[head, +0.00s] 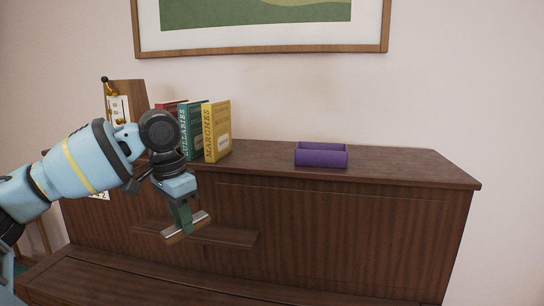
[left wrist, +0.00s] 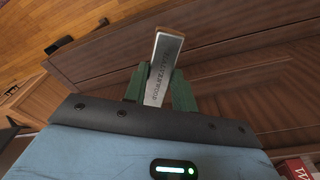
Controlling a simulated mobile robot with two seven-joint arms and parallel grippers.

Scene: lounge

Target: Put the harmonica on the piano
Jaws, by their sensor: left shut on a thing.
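My left gripper (head: 182,217) is shut on the harmonica (head: 186,227), a small silver bar with brown along its edge. The left wrist view shows the harmonica (left wrist: 163,69), with lettering on its metal face, between the green fingers of my left gripper (left wrist: 160,88). The gripper points down and holds the harmonica in front of the piano, below the level of its top. The piano (head: 345,225) is dark brown wood with a flat top. My right gripper is not in view.
The top is clear between books and box, and right of the box. A framed picture (head: 260,49) hangs above.

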